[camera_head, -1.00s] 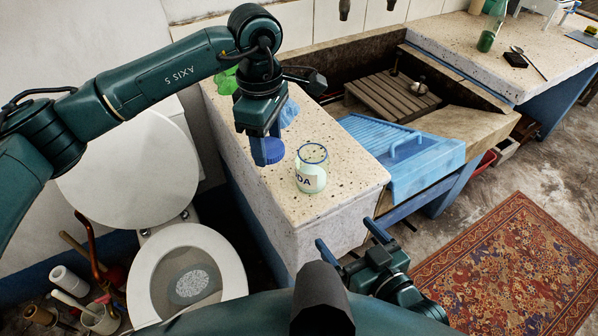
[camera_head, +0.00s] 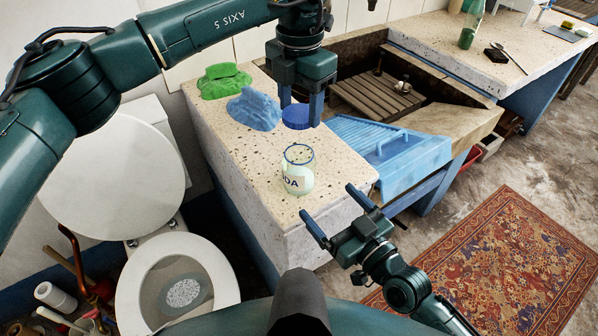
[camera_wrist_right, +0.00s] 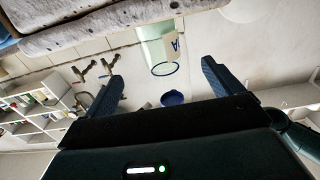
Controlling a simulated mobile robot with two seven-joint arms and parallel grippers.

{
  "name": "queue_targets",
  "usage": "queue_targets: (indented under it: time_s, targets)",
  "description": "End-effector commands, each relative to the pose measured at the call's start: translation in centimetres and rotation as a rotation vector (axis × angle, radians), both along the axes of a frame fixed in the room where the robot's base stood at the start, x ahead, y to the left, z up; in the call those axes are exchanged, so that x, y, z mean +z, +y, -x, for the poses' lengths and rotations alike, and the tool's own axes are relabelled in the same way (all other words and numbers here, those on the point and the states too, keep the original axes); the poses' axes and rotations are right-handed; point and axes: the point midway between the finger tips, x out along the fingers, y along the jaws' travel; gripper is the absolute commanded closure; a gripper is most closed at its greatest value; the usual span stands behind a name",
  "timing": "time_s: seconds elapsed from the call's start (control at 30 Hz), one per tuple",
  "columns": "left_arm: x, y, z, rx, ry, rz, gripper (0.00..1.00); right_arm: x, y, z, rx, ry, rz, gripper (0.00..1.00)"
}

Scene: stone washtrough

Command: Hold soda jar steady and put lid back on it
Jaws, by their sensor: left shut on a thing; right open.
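The soda jar (camera_head: 298,180), pale glass with a blue rim and a label partly reading "DA", stands upright and uncovered on the speckled stone counter (camera_head: 255,160). The blue lid (camera_head: 296,117) is in my left gripper (camera_head: 300,112), which is shut on it and holds it above and behind the jar. My right gripper (camera_head: 328,200) is open and empty off the counter's front corner, its fingers pointing towards the jar without touching it. In the right wrist view the jar (camera_wrist_right: 163,52) shows upside down between the fingers, with the lid (camera_wrist_right: 172,98) apart from it.
A blue cloth (camera_head: 254,109) and a green cloth (camera_head: 223,82) lie on the counter behind the jar. The toilet (camera_head: 175,285) is at left. The counter around the jar is clear.

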Motion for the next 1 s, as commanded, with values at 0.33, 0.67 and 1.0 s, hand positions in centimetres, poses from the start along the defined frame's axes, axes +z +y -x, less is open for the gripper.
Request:
queue_targets:
  time_s: [0.33, 0.67, 1.0]
  targets:
    - [0.0, 0.0, 0.0, -0.002, 0.0, 0.0, 0.67, 0.1, 1.4, -2.2, -0.001, 0.0, -0.004, 0.08]
    - [0.0, 0.0, 0.0, -0.003, 0.0, 0.0, 0.67, 0.1, 5.0, -7.4, 0.0, 0.0, -0.002, 0.08]
    - [0.0, 0.0, 0.0, -0.003, 0.0, 0.0, 0.67, 0.0, 6.6, -9.9, 0.0, 0.001, 0.0, 0.08]
